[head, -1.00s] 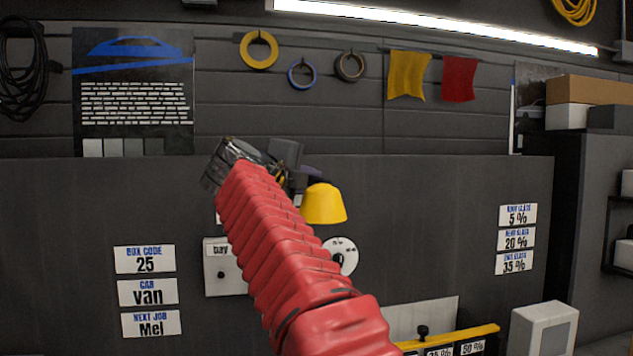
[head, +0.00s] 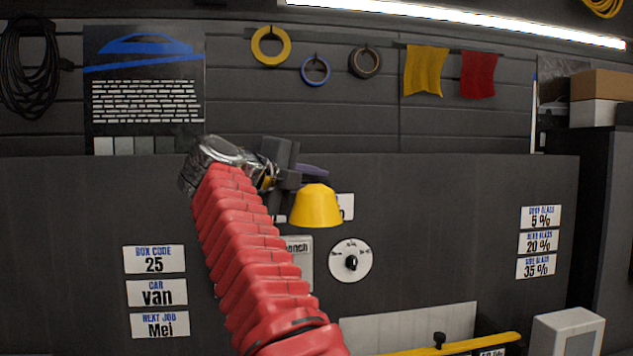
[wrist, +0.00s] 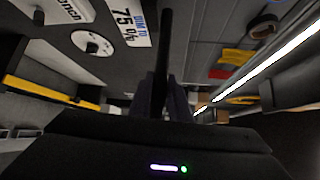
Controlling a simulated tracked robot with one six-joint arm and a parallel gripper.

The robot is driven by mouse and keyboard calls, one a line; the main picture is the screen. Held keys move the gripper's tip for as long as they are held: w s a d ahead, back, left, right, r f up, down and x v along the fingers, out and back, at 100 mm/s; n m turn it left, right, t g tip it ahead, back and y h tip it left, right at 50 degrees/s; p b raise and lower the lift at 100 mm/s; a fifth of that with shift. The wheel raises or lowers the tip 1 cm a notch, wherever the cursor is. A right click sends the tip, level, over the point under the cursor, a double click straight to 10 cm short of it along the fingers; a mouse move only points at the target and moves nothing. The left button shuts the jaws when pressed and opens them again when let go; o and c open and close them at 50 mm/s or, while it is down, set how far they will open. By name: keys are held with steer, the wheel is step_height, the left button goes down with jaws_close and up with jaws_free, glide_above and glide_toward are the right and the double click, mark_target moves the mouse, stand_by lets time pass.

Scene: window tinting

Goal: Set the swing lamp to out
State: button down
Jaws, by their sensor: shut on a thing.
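The swing lamp's yellow shade (head: 315,207) hangs in front of the dark wall panel in the head view. My gripper (head: 312,176) is just above the shade, partly hidden by my own wrist. In the wrist view my gripper (wrist: 166,98) has its fingers closed around a slim black bar (wrist: 166,45), which looks like part of the lamp. The yellow shade is not clearly seen in the wrist view. The lamp's mount and most of its arm are hidden in the head view.
A white round dial (head: 350,261) is on the panel below right of the shade. A white card (head: 346,207) partly shows behind the shade. A yellow bar (head: 460,344) lies low at the right. Label cards (head: 155,260) are on the left. The panel between shade and right-hand labels is clear.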

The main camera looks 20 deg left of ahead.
mark_target(305, 192)
steer(key=shift+a+f, duration=0.3)
steer(key=shift+f, duration=0.15)
steer(key=c, duration=1.8)
jaws_free()
steer(key=shift+c, duration=0.2)
steer(key=shift+o, duration=1)
steer(key=shift+d+r, duration=0.1)
steer(key=shift+r, duration=0.15)
steer(key=v, duration=1.3)
steer(key=shift+s, duration=0.4)
